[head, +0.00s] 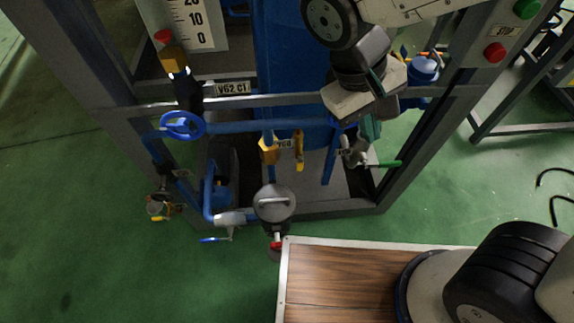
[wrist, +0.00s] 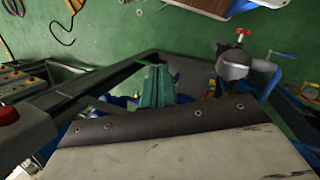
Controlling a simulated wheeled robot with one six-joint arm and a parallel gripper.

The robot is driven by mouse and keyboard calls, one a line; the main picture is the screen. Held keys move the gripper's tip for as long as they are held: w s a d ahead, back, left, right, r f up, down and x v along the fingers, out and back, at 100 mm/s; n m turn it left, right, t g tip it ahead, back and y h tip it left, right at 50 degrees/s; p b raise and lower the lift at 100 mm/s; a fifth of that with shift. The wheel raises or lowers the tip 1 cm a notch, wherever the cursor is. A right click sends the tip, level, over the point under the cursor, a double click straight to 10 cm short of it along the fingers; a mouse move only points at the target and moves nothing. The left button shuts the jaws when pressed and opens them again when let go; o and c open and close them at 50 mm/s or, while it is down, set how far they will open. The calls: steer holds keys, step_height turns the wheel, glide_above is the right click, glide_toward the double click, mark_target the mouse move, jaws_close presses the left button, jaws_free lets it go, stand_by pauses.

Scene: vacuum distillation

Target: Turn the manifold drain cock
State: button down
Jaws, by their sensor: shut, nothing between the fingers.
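My gripper (head: 368,130) points down in front of the blue pipe manifold (head: 225,126), at its right end. Its green fingers (wrist: 157,88) are closed together and hold nothing. Just below them in the head view is a small metal cock with a green lever (head: 382,164); I cannot tell whether they touch. A small cock with a red handle (head: 277,244) hangs under a grey lidded pot (head: 274,203); the handle also shows in the wrist view (wrist: 243,32). No label shows which cock is the manifold drain. A brass valve with a yellow lever (head: 299,150) sits left of my gripper.
A grey steel frame (head: 407,150) surrounds the pipework, with a blue tank (head: 290,60) behind. A blue handwheel (head: 183,125) and a blue lever (head: 215,239) are at left. Red (head: 495,52) and green buttons are at upper right. Green floor (head: 460,200) is open at right.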

steer(key=a+f+m+t, duration=0.2)
steer(key=a+f+t, duration=0.1)
steer(key=a+f, duration=0.5)
steer(key=a+f+m+t, duration=0.3)
steer(key=a+f, duration=0.5)
steer(key=a, duration=0.6)
steer(key=shift+h, duration=0.3)
steer(key=shift+w, duration=0.1)
